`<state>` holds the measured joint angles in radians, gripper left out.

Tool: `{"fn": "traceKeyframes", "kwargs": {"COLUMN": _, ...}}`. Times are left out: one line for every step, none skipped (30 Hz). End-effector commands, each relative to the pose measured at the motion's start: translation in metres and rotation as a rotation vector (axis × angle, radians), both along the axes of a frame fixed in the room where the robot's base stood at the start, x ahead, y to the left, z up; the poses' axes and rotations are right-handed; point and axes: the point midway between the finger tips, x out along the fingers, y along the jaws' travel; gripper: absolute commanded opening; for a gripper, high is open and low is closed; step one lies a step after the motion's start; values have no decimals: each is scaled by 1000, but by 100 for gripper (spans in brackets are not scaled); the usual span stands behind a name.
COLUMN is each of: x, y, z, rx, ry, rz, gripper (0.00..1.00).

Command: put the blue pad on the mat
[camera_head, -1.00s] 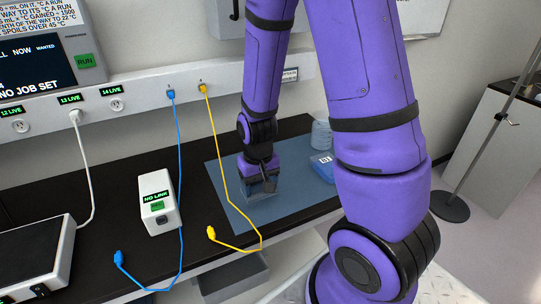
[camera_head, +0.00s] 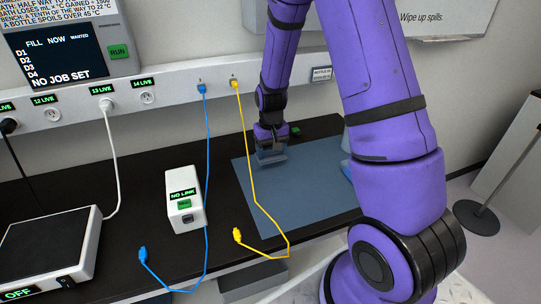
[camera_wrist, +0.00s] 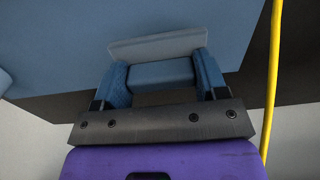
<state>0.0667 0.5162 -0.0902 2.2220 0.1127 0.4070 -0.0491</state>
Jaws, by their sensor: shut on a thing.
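My gripper (camera_head: 270,150) is shut on a blue block, seemingly the blue pad (camera_wrist: 160,74); a paler flat strip shows along its far side. In the head view the held pad (camera_head: 272,158) is small and partly hidden by the gripper. The blue-grey mat (camera_head: 305,195) lies flat on the black bench, and it fills much of the wrist view (camera_wrist: 60,50). The gripper is at the mat's far left part. I cannot tell whether the pad touches the mat.
A yellow cable (camera_head: 253,190) hangs across the mat's left edge and passes right of the gripper in the wrist view. A blue cable (camera_head: 207,150) and a white NO LINK box (camera_head: 184,200) stand left. Another blue item (camera_head: 346,170) is mostly hidden by my arm.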

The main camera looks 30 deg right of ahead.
Motion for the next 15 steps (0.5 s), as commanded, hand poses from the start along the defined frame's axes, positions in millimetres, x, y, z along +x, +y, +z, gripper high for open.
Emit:
{"fn": "traceKeyframes", "kwargs": {"x": 5, "y": -2, "z": -1, "rx": 0, "ry": 0, "rz": -1, "gripper": 44}}
{"fn": "traceKeyframes", "kwargs": {"x": 7, "y": -3, "z": -1, "rx": 0, "ry": 1, "rz": -1, "gripper": 44}}
{"fn": "traceKeyframes", "kwargs": {"x": 9, "y": -4, "z": -1, "rx": 0, "ry": 1, "rz": 0, "gripper": 44}}
{"fn": "traceKeyframes", "kwargs": {"x": 10, "y": -4, "z": -1, "rx": 0, "ry": 1, "rz": 0, "gripper": 44}}
{"fn": "traceKeyframes", "kwargs": {"x": 11, "y": -4, "z": -1, "rx": 0, "ry": 1, "rz": 0, "gripper": 44}}
{"fn": "traceKeyframes", "kwargs": {"x": 13, "y": -5, "z": -2, "rx": 0, "ry": 1, "rz": 0, "gripper": 44}}
{"fn": "traceKeyframes", "kwargs": {"x": 15, "y": -6, "z": -2, "rx": 0, "ry": 1, "rz": 0, "gripper": 44}}
{"fn": "traceKeyframes", "kwargs": {"x": 17, "y": -7, "z": -2, "rx": 0, "ry": 0, "rz": 0, "gripper": 44}}
{"fn": "traceKeyframes", "kwargs": {"x": 20, "y": -8, "z": -4, "rx": 0, "ry": 1, "rz": 0, "gripper": 44}}
{"fn": "traceKeyframes", "kwargs": {"x": 18, "y": -8, "z": -9, "rx": 1, "ry": 4, "rz": 0, "gripper": 44}}
{"fn": "traceKeyframes", "kwargs": {"x": 18, "y": -8, "z": -14, "rx": 1, "ry": 5, "rz": 0, "gripper": 44}}
{"fn": "traceKeyframes", "kwargs": {"x": 18, "y": -8, "z": -20, "rx": 0, "ry": 4, "rz": 1, "gripper": 44}}
{"fn": "traceKeyframes", "kwargs": {"x": 18, "y": -8, "z": -24, "rx": 0, "ry": 4, "rz": 1, "gripper": 44}}
{"fn": "traceKeyframes", "kwargs": {"x": 18, "y": -8, "z": -29, "rx": 0, "ry": 5, "rz": 1, "gripper": 44}}
{"fn": "traceKeyframes", "kwargs": {"x": 18, "y": -8, "z": -33, "rx": 1, "ry": 3, "rz": 1, "gripper": 44}}
